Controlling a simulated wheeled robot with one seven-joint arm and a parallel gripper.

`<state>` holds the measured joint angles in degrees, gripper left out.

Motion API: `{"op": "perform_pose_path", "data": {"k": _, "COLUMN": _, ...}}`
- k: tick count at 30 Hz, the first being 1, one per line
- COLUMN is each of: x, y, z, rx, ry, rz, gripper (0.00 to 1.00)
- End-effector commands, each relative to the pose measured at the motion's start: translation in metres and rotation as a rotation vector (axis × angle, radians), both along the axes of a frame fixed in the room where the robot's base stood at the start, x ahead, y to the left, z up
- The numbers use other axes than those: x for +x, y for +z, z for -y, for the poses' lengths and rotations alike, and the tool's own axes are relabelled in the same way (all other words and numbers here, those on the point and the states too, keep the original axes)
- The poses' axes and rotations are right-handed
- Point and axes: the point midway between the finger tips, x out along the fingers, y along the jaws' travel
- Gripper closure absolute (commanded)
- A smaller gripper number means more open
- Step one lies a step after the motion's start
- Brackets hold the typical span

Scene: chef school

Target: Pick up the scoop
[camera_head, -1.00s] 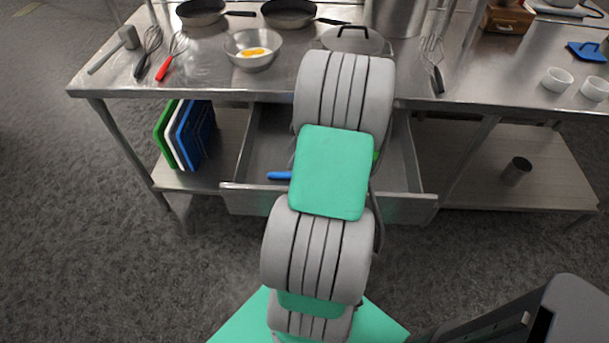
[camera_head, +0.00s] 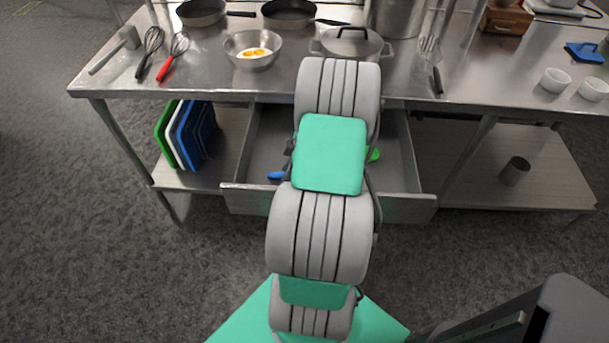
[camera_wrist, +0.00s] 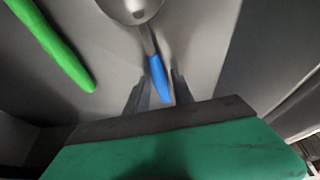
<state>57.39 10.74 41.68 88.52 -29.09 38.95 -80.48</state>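The scoop, with a blue handle and a rounded metal head, lies in the open drawer (camera_head: 400,183). In the head view only its blue handle end (camera_head: 276,176) shows left of my arm. In the wrist view its blue handle (camera_wrist: 158,80) points towards my gripper (camera_wrist: 158,82), and its metal head is at the top edge. My gripper is open, with one dark finger on each side of the handle. Gaps show beside the handle, and I cannot tell how far above it the fingertips are. My arm hides the gripper in the head view.
A green-handled utensil (camera_wrist: 60,50) lies left of the scoop in the wrist view; its green end (camera_head: 374,155) shows right of my arm in the head view. Drawer walls surround both. The steel counter (camera_head: 210,75) above holds pans, whisks and a bowl (camera_head: 252,62).

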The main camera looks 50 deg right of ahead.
Motion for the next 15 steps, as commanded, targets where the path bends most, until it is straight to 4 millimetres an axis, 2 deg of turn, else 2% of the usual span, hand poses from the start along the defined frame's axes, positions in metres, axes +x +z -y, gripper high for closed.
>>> {"op": "perform_pose_path", "data": {"k": 1, "x": 0.0000, "y": 0.0001, "z": 0.0000, "rx": 0.000, "ry": 0.000, "rz": 0.000, "gripper": 0.76}}
{"op": "perform_pose_path", "data": {"k": 10, "x": 0.0000, "y": 0.0003, "z": -0.0001, "rx": 0.000, "ry": 0.000, "rz": 0.000, "gripper": 1.00}}
{"op": "perform_pose_path", "data": {"k": 15, "x": 0.0000, "y": 0.0003, "z": -0.0001, "rx": 0.000, "ry": 0.000, "rz": 0.000, "gripper": 1.00}}
